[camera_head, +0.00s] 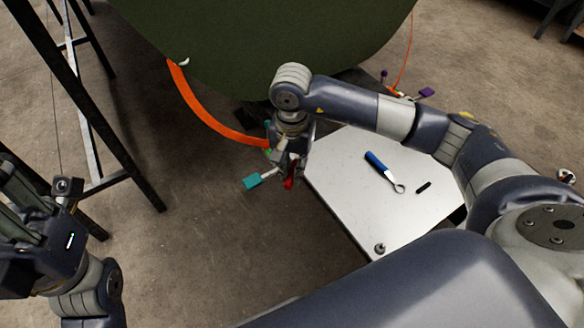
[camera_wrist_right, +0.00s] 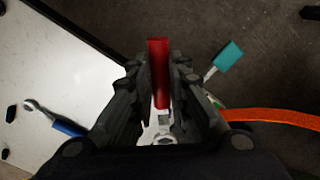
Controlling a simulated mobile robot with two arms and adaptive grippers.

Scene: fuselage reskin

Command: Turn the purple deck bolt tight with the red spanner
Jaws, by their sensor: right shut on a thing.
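My right gripper (camera_head: 290,168) is shut on the red spanner (camera_head: 289,183), in front of the left edge of a white tabletop. In the right wrist view the spanner's red handle (camera_wrist_right: 158,72) stands between the two fingers (camera_wrist_right: 158,82), and a pale metal part shows nearer the palm. A purple block (camera_head: 427,92) and a small purple knob (camera_head: 384,73) show beyond my right arm, under the green hull. I cannot tell which is the deck bolt. My left gripper (camera_head: 40,215) is at the left edge, away from everything; its jaw opening is unclear.
A blue-handled spanner (camera_head: 381,167), a small black piece (camera_head: 423,187) and a small metal fitting (camera_head: 379,249) lie on the white tabletop (camera_head: 345,190). An orange strip (camera_head: 205,118) curves below the green hull (camera_head: 260,45). A black frame stands left.

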